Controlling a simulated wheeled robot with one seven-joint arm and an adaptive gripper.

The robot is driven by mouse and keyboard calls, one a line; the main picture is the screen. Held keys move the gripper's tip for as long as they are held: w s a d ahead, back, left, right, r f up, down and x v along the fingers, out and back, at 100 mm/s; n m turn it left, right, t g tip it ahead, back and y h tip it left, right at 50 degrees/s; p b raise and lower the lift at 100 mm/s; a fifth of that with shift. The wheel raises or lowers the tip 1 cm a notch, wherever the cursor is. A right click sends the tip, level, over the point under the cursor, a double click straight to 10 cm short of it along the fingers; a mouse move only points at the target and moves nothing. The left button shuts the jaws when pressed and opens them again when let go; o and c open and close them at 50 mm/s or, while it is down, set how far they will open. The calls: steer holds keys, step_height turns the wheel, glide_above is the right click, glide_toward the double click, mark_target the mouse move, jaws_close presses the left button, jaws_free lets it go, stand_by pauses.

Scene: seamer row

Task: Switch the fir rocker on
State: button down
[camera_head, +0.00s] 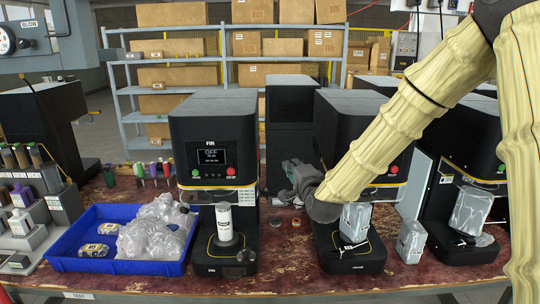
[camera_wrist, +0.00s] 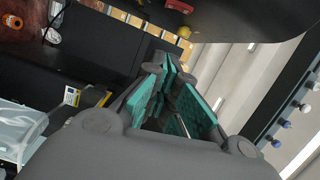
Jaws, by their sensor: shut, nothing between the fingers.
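The FIR machine (camera_head: 213,125) stands left of centre in the head view, with "FIR" above a small screen (camera_head: 212,157) that reads OFF. It has a green button at the screen's lower left and a red one at its lower right. I cannot make out a rocker for certain. A white can (camera_head: 224,222) stands upright on the machine's lower plate. My gripper (camera_head: 291,178) is shut and empty, just right of the FIR machine and in front of the neighbouring machine. Its teal-padded fingers show in the wrist view (camera_wrist: 165,68).
The neighbouring machine (camera_head: 345,115) is partly hidden by my arm and holds a grey pouch (camera_head: 355,222). Another pouch (camera_head: 411,241) stands beside it. A blue tray (camera_head: 120,267) with clear bags is at left. Small caps (camera_head: 275,223) lie between the machines.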

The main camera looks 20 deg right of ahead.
steer(key=shift+w, duration=0.15)
steer(key=w+a+f+p, duration=0.1)
steer(key=w+a+p, duration=0.2)
steer(key=w+p, duration=0.3)
steer(key=shift+w+a+p, duration=0.2)
steer(key=shift+w+p, duration=0.1)
steer(key=shift+w, duration=2.15)
